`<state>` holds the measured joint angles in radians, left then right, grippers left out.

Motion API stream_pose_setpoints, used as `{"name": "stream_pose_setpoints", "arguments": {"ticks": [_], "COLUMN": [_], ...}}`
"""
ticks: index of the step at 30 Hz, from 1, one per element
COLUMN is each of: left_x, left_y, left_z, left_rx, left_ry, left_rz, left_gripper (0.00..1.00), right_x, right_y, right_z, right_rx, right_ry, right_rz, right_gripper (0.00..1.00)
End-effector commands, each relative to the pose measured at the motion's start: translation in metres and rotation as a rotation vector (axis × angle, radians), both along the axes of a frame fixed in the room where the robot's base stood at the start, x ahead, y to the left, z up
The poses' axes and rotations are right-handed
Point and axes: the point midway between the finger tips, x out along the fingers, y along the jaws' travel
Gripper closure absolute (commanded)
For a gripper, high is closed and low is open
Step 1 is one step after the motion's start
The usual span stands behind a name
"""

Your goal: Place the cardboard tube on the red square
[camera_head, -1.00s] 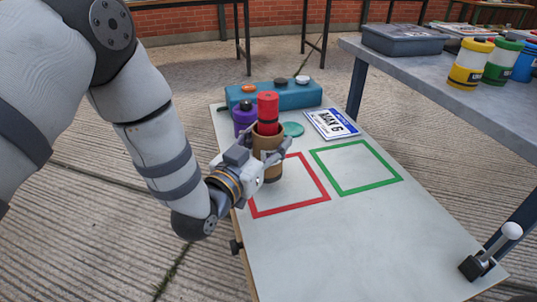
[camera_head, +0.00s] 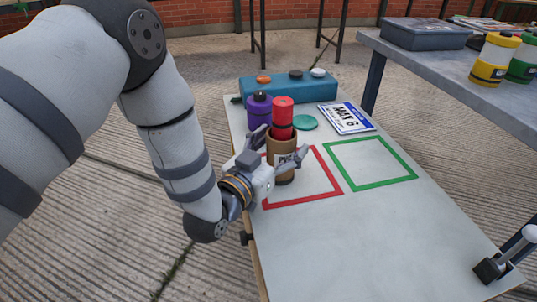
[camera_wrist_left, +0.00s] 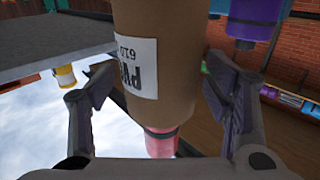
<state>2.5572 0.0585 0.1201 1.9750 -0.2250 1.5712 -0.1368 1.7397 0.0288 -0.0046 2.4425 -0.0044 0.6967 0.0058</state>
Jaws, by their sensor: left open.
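The cardboard tube (camera_head: 281,158) is brown, with a white printed label. It stands upright inside the red square (camera_head: 308,200), towards its left side. My left gripper (camera_head: 284,141) is open, with one finger on each side of the tube. In the left wrist view, which is upside down, the tube (camera_wrist_left: 168,50) is between the spread fingers, with gaps at both sides. The tube hides part of the square. My right gripper is not in view.
A purple bottle (camera_head: 259,112) stands just behind and left of the tube. The green square (camera_head: 372,164) is empty.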

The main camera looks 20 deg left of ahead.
Motion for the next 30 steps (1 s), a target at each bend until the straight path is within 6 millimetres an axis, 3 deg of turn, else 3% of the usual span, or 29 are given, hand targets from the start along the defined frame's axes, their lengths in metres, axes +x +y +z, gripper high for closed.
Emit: {"name": "stream_pose_setpoints", "arguments": {"ticks": [9, 15, 30], "left_x": [-0.074, -0.106, -0.111], "left_y": [0.016, 0.023, 0.025], "left_z": [-0.001, 0.000, 0.000], "left_rx": [0.001, 0.001, 0.000], "left_ry": [0.007, 0.003, 0.001], "left_rz": [0.000, 0.000, 0.000], "left_gripper": [0.29, 0.29, 0.29], "right_x": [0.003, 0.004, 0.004], "right_y": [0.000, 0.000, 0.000], "right_z": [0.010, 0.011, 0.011], "right_rx": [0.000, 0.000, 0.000], "right_ry": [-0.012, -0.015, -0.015], "right_rz": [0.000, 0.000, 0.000], "right_gripper": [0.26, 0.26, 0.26]}}
